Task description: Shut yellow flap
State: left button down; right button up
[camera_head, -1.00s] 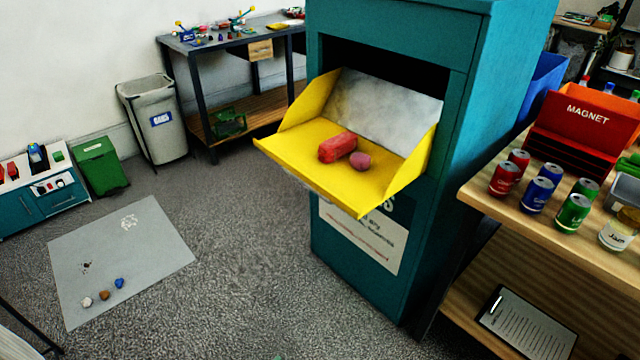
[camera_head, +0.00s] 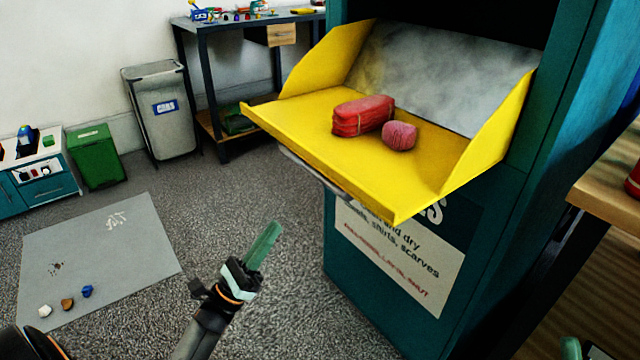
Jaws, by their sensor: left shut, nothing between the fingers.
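The yellow flap (camera_head: 310,112) hangs open from the teal dropoff bin (camera_head: 350,262), its tray sticking out toward me with raised side walls. A red tied bundle (camera_head: 361,116) and a round pink ball of yarn (camera_head: 400,136) lie on the flap. My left gripper (camera_head: 265,243) is shut and empty, below and to the left of the flap's front edge, apart from it. A small piece at the bottom right edge appears to be part of my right gripper (camera_head: 570,348); its jaws cannot be made out.
A wooden table (camera_head: 603,190) stands close at the right. A grey mat (camera_head: 100,245) with small stones lies on the floor at left. A grey bin (camera_head: 163,125), green bin (camera_head: 95,158) and workbench (camera_head: 230,28) stand behind. The floor before the flap is free.

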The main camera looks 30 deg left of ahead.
pick_arm(q)
jog(key=w+d+r, duration=0.1)
jog(key=w+r, duration=0.2)
jog(key=r, duration=0.2)
jog(key=w+d+r+m+h, duration=0.1)
jog(key=w+r, duration=0.2)
jog(key=r, duration=0.3)
jog(key=shift+w+d+p, duration=0.3)
jog(key=shift+p, duration=0.05)
jog(key=shift+r, duration=0.2)
